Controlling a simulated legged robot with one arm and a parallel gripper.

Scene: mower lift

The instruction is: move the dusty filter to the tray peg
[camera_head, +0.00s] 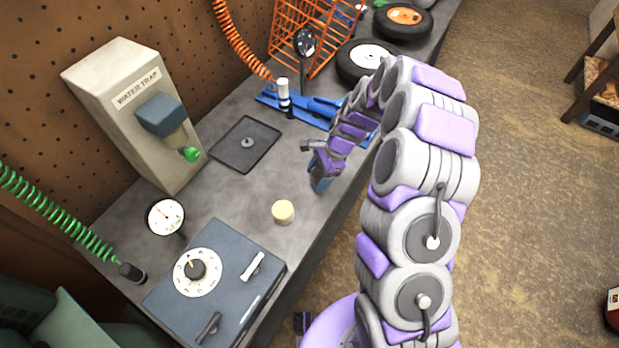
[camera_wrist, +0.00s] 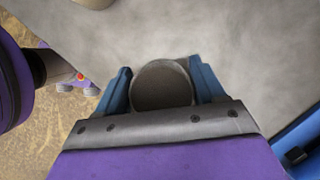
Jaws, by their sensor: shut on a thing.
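In the wrist view the dusty filter (camera_wrist: 163,84), a grey-brown round piece, sits between the two blue fingers of my gripper (camera_wrist: 163,74), which is shut on it. In the head view my gripper (camera_head: 320,182) points down over the bench near its front edge. I cannot make out the filter there, and its height above the bench is unclear. The dark square tray (camera_head: 232,157) lies on the bench to the left of and behind my gripper, apart from it. Its small grey peg (camera_head: 247,142) stands bare in the middle.
A cream cylinder (camera_head: 283,212) stands on the bench in front of my gripper. The water trap housing (camera_head: 135,110) rises left of the tray. A blue jack (camera_head: 318,112) and wheels (camera_head: 366,60) lie behind. A dial box (camera_head: 215,285) sits in front. Bench between gripper and tray is clear.

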